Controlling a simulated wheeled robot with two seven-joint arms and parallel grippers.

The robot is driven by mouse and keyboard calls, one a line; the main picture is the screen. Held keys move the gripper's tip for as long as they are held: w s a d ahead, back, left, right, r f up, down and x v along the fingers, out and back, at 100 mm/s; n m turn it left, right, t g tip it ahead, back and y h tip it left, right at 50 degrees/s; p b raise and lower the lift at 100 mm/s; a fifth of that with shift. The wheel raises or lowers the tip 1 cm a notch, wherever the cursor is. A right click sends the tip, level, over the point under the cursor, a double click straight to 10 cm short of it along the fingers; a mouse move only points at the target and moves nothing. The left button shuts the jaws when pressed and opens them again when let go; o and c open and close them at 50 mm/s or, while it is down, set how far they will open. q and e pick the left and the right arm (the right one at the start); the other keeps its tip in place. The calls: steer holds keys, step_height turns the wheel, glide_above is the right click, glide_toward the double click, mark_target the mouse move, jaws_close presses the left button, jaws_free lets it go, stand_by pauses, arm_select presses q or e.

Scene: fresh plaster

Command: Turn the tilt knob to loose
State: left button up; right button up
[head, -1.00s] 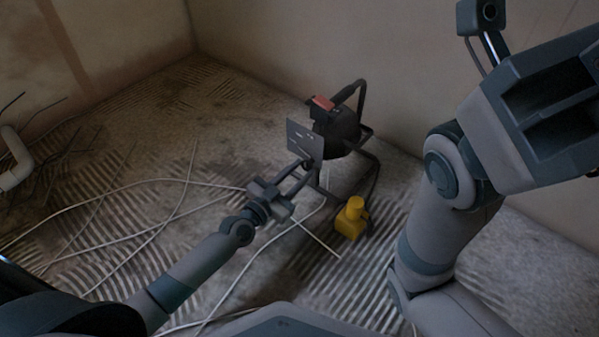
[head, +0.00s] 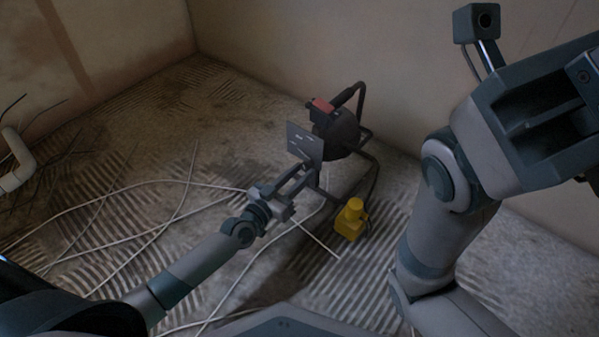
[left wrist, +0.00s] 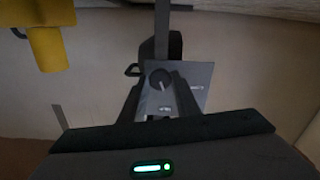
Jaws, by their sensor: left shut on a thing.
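The tilt knob (left wrist: 160,78) is a small dark round knob with a pale pointer line, on a grey label plate (left wrist: 194,78) in the left wrist view. In the head view the plate (head: 299,138) stands on the side of a black lamp-like unit (head: 343,133) with a red part on top; the knob is hidden there by my gripper. My left gripper (head: 309,172) reaches the plate's lower edge. In the left wrist view its two fingers (left wrist: 160,84) are closed on either side of the knob. The plate's markings are too small to read. My right arm shows, but its fingertips do not.
A black tubular frame (head: 371,163) carries the unit near the wall. A yellow object (head: 351,219) stands on the floor beside it and also shows in the left wrist view (left wrist: 45,45). Pale cables (head: 185,185) lie across the ridged floor. A white pipe (head: 18,160) is at far left.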

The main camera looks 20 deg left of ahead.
arm_select(q)
steer(key=n+p, duration=0.1)
steer(key=n, duration=0.2)
steer(key=shift+r+n, duration=0.1)
steer(key=shift+n, duration=0.3)
steer(key=n, duration=0.3)
steer(key=shift+n, duration=0.3)
steer(key=n, duration=0.6)
steer(key=n+b, duration=0.1)
steer(key=n, duration=0.5)
steer(key=shift+n, duration=0.4)
steer(key=n+b, duration=0.1)
steer(key=n, duration=0.4)
steer(key=shift+n, duration=0.3)
steer(key=o, duration=1)
steer(key=shift+o, duration=0.2)
steer(key=shift+s, duration=0.1)
